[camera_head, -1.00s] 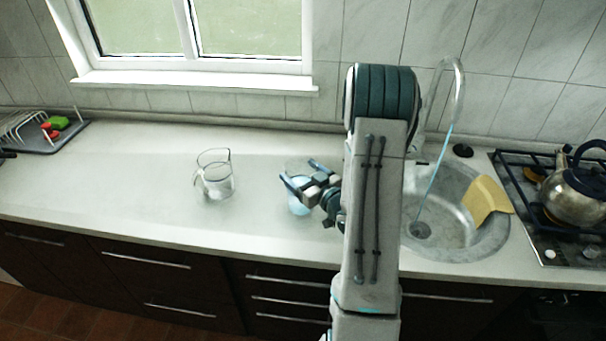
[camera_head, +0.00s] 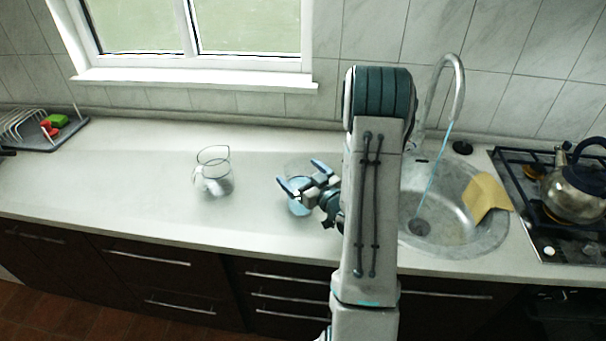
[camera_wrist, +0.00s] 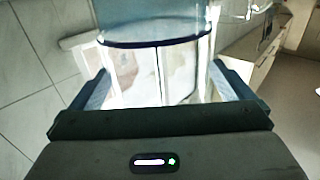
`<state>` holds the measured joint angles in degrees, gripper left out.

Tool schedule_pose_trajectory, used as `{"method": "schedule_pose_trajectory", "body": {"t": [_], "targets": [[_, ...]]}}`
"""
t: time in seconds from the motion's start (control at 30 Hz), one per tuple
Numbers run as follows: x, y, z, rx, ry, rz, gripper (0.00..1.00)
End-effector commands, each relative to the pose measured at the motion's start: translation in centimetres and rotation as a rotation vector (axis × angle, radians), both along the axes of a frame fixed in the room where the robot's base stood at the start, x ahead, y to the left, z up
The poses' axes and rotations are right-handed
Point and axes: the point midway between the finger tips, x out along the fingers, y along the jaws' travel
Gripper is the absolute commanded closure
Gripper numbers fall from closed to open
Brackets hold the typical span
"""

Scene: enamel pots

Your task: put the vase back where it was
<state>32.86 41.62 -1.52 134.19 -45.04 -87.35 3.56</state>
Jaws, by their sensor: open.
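A clear glass vessel with pale blue contents, which I take to be the vase (camera_head: 298,208), stands on the countertop left of the sink. My gripper (camera_head: 300,174) is open at the vase, its two blue-grey fingers spread on either side of the glass in the head view. In the wrist view the vase (camera_wrist: 155,30) fills the space between my fingers (camera_wrist: 160,88), with a blue band above a clear part. I cannot tell whether the fingers touch it. My arm hides part of the counter to its right.
A clear glass jug (camera_head: 214,180) stands to the left. A round sink (camera_head: 430,232) with a tap and a yellow cloth (camera_head: 485,196) lies right of my arm. A kettle (camera_head: 575,190) is on the hob. A dish rack (camera_head: 22,125) is far left. The counter between rack and jug is clear.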

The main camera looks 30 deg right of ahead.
Motion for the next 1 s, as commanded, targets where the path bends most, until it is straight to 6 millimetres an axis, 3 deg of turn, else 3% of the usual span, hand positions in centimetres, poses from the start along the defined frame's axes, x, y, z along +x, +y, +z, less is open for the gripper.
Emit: {"method": "schedule_pose_trajectory", "body": {"t": [0.17, 0.5, 0.7, 0.83, 1.0], "targets": [[-1.2, -0.4, 0.0, -0.001, 0.0, -0.004, 0.0], [-8.5, -1.8, 0.0, 0.0, 0.0, -0.005, 0.0], [-11.1, -2.3, 0.3, 0.002, 0.002, -0.004, 0.0], [-11.4, -2.3, 0.4, -0.013, 0.013, -0.001, 0.0], [-9.5, -1.9, 0.6, -0.12, 0.119, -0.019, 0.0]]}}
